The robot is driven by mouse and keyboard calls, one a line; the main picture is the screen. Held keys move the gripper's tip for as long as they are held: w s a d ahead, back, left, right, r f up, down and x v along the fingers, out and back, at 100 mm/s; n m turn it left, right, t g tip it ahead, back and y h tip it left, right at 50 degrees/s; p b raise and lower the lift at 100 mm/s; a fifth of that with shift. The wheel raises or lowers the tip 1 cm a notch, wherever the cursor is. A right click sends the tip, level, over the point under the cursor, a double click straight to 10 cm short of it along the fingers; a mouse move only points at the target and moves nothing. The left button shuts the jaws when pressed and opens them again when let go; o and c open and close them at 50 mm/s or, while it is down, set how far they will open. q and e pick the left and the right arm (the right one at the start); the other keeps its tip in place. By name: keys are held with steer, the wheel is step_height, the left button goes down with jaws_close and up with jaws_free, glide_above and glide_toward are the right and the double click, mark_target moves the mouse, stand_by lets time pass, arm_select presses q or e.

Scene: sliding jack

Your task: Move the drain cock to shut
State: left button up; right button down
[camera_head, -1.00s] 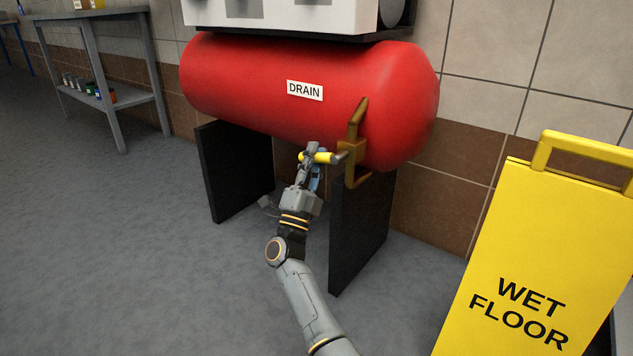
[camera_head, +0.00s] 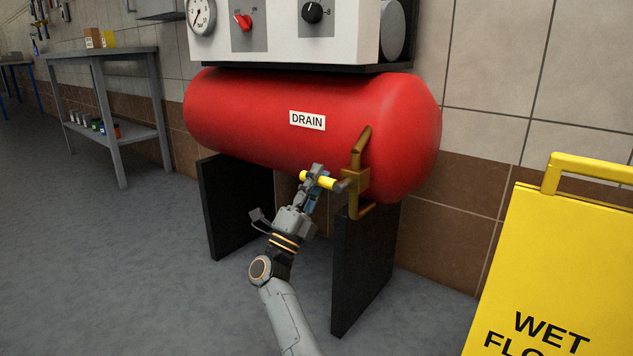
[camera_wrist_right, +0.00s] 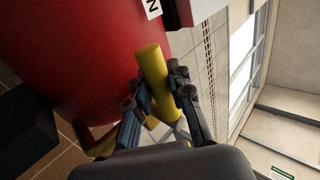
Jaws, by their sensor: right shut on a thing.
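The drain cock is a yellow lever (camera_head: 318,181) joined to a brass-coloured body (camera_head: 355,181) on the front right of the red tank (camera_head: 250,110), below the white DRAIN label (camera_head: 307,121). The lever points left, out from the body. My right gripper (camera_head: 313,180) is shut on the lever near its left end. In the right wrist view the yellow lever (camera_wrist_right: 154,75) stands between the two fingers (camera_wrist_right: 158,103), its end sticking out past them. The left gripper shows in neither view.
A yellow WET FLOOR sign (camera_head: 560,260) stands at the right. Dark support plates (camera_head: 365,270) hold the tank up. A white panel with a gauge and knobs (camera_head: 290,30) sits above. A grey shelf table (camera_head: 110,60) stands at the left. Grey floor is clear on the left.

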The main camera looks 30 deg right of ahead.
steer(key=c, duration=1.2)
jaws_free()
steer(key=v, duration=1.2)
